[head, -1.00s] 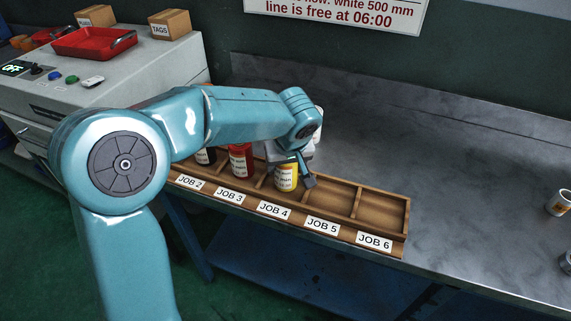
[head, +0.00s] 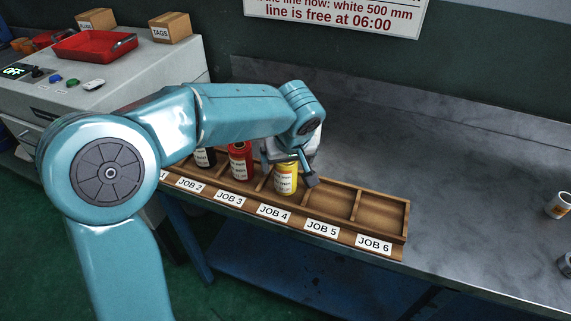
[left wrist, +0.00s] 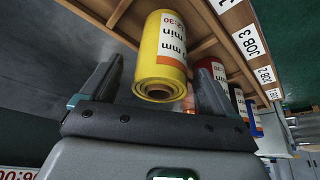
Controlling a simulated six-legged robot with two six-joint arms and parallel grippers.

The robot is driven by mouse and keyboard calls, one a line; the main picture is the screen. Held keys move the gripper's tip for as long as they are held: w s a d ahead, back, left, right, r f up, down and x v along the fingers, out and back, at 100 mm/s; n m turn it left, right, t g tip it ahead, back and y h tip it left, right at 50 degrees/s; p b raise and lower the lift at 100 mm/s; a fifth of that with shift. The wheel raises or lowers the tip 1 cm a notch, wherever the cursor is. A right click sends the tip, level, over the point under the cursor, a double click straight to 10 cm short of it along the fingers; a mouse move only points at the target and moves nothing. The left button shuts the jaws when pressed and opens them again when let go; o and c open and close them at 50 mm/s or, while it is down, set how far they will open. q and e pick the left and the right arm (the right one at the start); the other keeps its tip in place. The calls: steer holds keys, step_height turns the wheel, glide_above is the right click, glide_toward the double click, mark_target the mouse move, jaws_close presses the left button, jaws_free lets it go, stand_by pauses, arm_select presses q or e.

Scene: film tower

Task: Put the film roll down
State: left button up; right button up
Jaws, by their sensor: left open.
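The yellow film roll (head: 285,178) with a white label stands upright in the JOB 4 compartment of the wooden rack (head: 385,208). It also shows in the left wrist view (left wrist: 160,55), between the two dark fingers. My left gripper (head: 297,168) is open around the upper part of the roll, with its fingers apart from the roll's sides in the left wrist view. In the head view one finger shows at the roll's right; the other is hidden. My right gripper is not in view.
A red roll (head: 241,163) stands in the JOB 3 compartment and a dark roll (head: 205,157) in JOB 2. JOB 5 and JOB 6 are empty. A white mug (head: 560,205) stands at the right. The grey bench (head: 440,170) behind the rack is clear.

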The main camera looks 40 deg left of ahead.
arm_select(q)
steer(key=p+v, duration=0.1)
steer(key=v, duration=0.8)
steer(key=shift+r, duration=0.15)
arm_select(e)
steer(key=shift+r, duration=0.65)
